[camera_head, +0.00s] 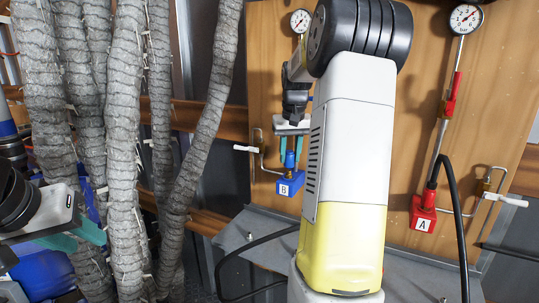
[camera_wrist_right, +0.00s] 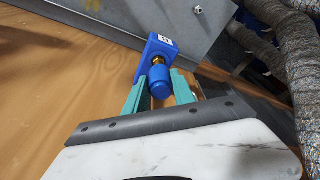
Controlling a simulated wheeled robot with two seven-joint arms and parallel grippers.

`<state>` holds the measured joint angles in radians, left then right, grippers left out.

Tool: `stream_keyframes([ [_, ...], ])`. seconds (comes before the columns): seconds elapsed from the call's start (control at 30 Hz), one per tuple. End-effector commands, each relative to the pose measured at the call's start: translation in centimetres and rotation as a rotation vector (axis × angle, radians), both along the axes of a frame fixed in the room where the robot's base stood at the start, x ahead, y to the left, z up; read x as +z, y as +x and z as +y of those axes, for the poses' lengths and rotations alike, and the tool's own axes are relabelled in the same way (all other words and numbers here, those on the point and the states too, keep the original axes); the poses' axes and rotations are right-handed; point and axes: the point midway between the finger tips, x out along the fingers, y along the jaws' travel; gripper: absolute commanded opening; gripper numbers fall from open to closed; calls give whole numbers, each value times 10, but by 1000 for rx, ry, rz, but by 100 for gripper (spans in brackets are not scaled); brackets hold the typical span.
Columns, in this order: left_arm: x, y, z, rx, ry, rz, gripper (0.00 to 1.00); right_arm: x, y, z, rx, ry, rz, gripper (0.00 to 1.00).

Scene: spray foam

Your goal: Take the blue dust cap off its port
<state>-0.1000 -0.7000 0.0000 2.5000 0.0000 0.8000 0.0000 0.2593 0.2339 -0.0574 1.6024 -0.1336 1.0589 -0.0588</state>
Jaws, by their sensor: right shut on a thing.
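The blue dust cap (camera_wrist_right: 160,83) is a short round cap between the teal fingers of my right gripper (camera_wrist_right: 160,91), which is shut on it. A brass fitting (camera_wrist_right: 157,61) shows between the cap and the blue port block (camera_wrist_right: 153,46). I cannot tell whether the cap still sits on the port. In the head view the cap (camera_head: 290,160) is just above the blue block marked B (camera_head: 290,184), with my right gripper (camera_head: 290,146) coming down from above, partly hidden by my arm. My left gripper (camera_head: 82,236) is at the far left, away from the port; its finger gap is unclear.
A red block marked A (camera_head: 423,218) with a black hose and a gauge (camera_head: 466,18) is on the wooden panel at the right. White-handled valves (camera_head: 247,149) stick out from the panel. Thick grey wrapped pipes (camera_head: 125,130) stand between my left gripper and the panel.

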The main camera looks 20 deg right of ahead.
Motion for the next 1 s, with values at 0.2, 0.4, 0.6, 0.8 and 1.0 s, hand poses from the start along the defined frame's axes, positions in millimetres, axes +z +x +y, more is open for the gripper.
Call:
stream_keyframes([
  [0.2, 0, 0, 0, 0, 0, 0, 35, 0, 0, 0, 0, 0, 0, 0],
  [0.4, 0, 0, 0, 0, 0, 0, 35, -2, 0, 0, 0, 0, 0, 0],
  [0.6, 0, 0, 0, 0, 0, 0, 35, -6, 0, 0, 0, 0, 1, 0],
  [0.8, 0, 0, 0, 0, 0, 0, 35, -11, 0, 0, 0, 0, 0, 0],
  [1.0, 0, 0, 0, 0, 0, 0, 35, -15, 0, 0, 0, 0, 1, 0],
])
